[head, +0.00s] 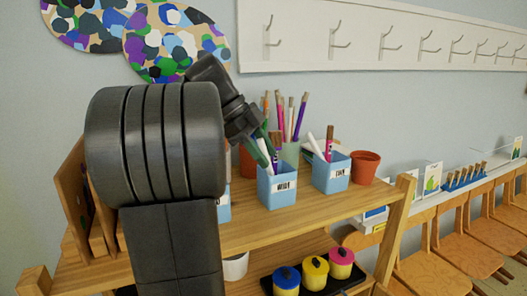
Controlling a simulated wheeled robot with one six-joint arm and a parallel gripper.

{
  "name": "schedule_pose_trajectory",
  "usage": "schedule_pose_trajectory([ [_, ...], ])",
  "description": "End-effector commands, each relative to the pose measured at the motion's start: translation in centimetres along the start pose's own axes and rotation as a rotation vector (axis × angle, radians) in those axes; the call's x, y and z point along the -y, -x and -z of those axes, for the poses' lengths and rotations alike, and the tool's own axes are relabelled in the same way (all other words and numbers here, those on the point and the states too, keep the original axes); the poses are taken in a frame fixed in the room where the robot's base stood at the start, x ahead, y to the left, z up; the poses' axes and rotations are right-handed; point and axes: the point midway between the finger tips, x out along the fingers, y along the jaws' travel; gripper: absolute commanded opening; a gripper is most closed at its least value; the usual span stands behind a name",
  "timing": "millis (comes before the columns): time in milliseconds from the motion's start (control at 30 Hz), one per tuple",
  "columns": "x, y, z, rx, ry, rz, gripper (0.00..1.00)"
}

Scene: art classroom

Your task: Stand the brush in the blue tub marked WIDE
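A blue tub (268,196) with a white label stands on the shelf top just below my gripper (258,138). Its label is too small to read surely, though it may say WIDE. A pale stick and a purple stick rise from this tub. A third blue tub (224,212) is mostly hidden behind my arm. A green strip (263,150) slants from my gripper down to the nearest tub's mouth. I cannot tell whether it is a brush or a finger.
A pale pot (290,152) with several brushes stands behind the tubs. A terracotta pot (364,168) stands at right. Hooks (337,35) line the wall. Wooden chairs (465,251) stand at right.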

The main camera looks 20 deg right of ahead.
Motion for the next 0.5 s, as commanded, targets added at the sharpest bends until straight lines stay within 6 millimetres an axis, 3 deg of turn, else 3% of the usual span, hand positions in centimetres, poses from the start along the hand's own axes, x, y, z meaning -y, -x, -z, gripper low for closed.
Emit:
schedule_pose_trajectory([
  [267,0.0,0.3,0.0,0.000,0.000,0.001,0.38],
  [500,0.1,4.0,-0.1,0.001,0.000,0.003,0.38],
])
